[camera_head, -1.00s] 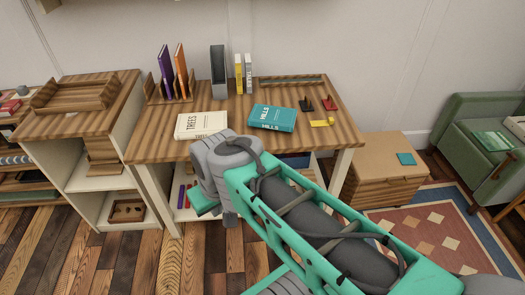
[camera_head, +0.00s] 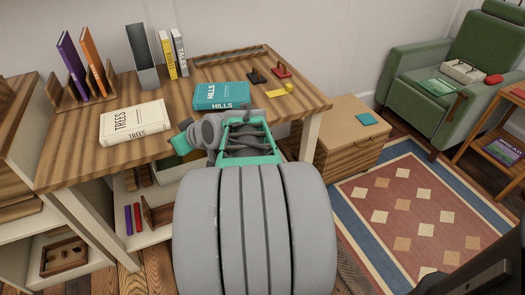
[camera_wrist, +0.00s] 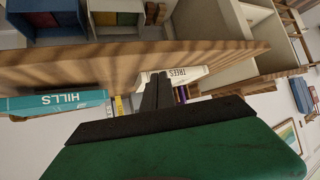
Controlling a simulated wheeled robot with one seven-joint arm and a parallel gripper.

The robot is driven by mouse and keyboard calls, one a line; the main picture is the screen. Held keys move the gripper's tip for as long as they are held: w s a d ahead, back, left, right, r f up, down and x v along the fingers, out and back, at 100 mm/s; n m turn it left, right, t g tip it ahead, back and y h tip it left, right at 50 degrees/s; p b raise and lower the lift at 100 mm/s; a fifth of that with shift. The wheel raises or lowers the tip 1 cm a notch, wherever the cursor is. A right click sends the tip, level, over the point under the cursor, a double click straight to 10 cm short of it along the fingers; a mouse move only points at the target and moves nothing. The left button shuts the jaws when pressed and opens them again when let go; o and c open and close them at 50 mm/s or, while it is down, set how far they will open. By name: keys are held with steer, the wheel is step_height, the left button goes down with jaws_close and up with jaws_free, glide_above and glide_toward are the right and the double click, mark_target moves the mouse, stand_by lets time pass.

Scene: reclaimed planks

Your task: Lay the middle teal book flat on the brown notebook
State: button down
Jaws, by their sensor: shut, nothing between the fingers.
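A thick teal book marked HILLS (camera_head: 221,96) lies flat on the wooden desk, right of the white TREES book (camera_head: 135,122). It also shows in the wrist view (camera_wrist: 58,103). A small flat teal item (camera_head: 366,118) lies on the low wooden cabinet, and a teal-green book (camera_head: 438,86) lies on the armchair seat. I cannot make out a brown notebook. My gripper (camera_wrist: 158,92) is shut and empty, its dark fingers together by the desk's front edge. In the head view my arm hides much of it.
The desk (camera_head: 78,160) also carries upright books in a wooden rack (camera_head: 85,95), a grey holder (camera_head: 143,60), a yellow book (camera_head: 167,54) and small red, black and yellow items. The cabinet (camera_head: 345,145) stands right of the desk. A patterned rug (camera_head: 400,215) covers floor before the green armchair (camera_head: 428,62).

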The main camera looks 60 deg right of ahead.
steer(key=s+d+f+m+t+h+b, duration=0.2)
steer(key=d+f+b, duration=0.3)
steer(key=d, duration=0.5)
steer(key=s+d+t+h+b, duration=0.1)
steer(key=s+d+h+b, duration=0.15)
steer(key=d, duration=0.35)
steer(key=m+t+h+p, duration=0.1)
steer(key=m+t+h, duration=0.1)
steer(key=m+h, duration=0.15)
glide_toward(243, 94)
steer(key=shift+s+f+n, duration=0.3)
steer(key=shift+f+n, duration=0.05)
steer(key=shift+f, duration=0.25)
steer(key=shift+w+d+f, duration=0.15)
steer(key=shift+w+d, duration=0.1)
steer(key=shift+w, duration=0.15)
steer(key=shift+x, duration=1.7)
steer(key=shift+d+x, duration=0.2)
steer(key=shift+x, duration=4.15)
steer(key=shift+s+b, duration=0.2)
steer(key=shift+b, duration=0.1)
